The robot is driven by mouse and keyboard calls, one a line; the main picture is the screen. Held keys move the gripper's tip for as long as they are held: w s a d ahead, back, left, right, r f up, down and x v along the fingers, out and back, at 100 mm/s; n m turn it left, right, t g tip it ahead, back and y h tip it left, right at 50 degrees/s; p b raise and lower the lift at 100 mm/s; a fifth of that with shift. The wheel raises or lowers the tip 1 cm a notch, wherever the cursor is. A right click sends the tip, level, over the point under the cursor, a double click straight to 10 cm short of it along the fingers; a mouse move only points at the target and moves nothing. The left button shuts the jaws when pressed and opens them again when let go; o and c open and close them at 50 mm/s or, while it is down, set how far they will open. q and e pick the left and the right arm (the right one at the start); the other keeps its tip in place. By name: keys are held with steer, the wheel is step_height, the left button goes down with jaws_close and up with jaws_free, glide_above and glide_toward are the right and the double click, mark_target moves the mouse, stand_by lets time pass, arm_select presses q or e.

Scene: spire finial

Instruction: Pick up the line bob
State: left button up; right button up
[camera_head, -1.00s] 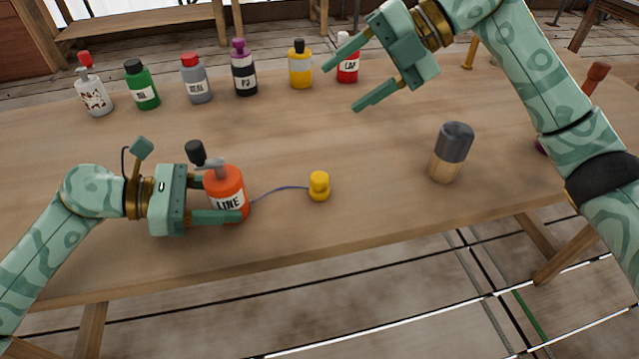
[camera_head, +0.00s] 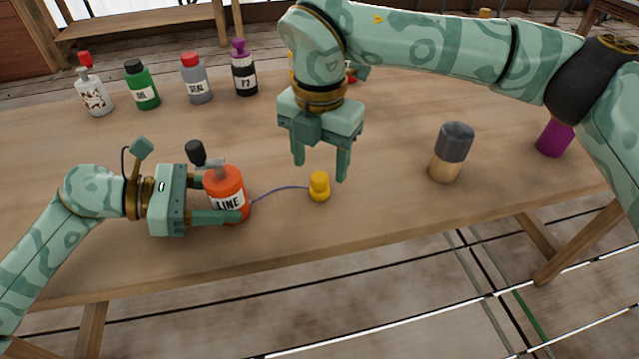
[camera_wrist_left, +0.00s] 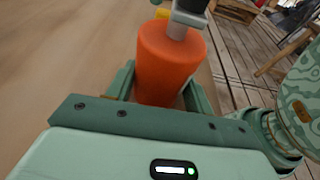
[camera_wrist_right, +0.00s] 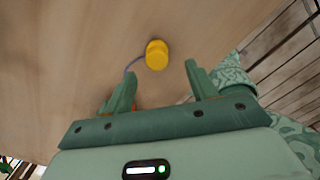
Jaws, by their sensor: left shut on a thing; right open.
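The line bob is a small yellow knob-like piece (camera_head: 319,187) standing on the table, joined by a thin blue line (camera_head: 280,188) to the orange LINE bottle (camera_head: 226,186). My left gripper (camera_head: 222,200) is shut on the orange bottle, which stands upright with a black-handled top. My right gripper (camera_head: 320,172) is open and empty, pointing down above and slightly behind the bob. In the right wrist view the bob (camera_wrist_right: 157,54) lies beyond the open fingertips, roughly between their lines. In the left wrist view the orange bottle (camera_wrist_left: 168,62) fills the jaws.
A row of bottles stands along the back, including a green one (camera_head: 142,86), a grey one (camera_head: 196,80) and a black one (camera_head: 244,70). A grey-topped wooden cylinder (camera_head: 451,152) stands to the right, with a purple object (camera_head: 554,138) farther right. Table is clear around the bob.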

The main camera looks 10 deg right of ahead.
mark_target(319, 176)
steer(key=f, duration=0.5)
steer(key=shift+w+f, duration=0.35)
steer(key=shift+f, duration=0.05)
steer(key=c, duration=1.1)
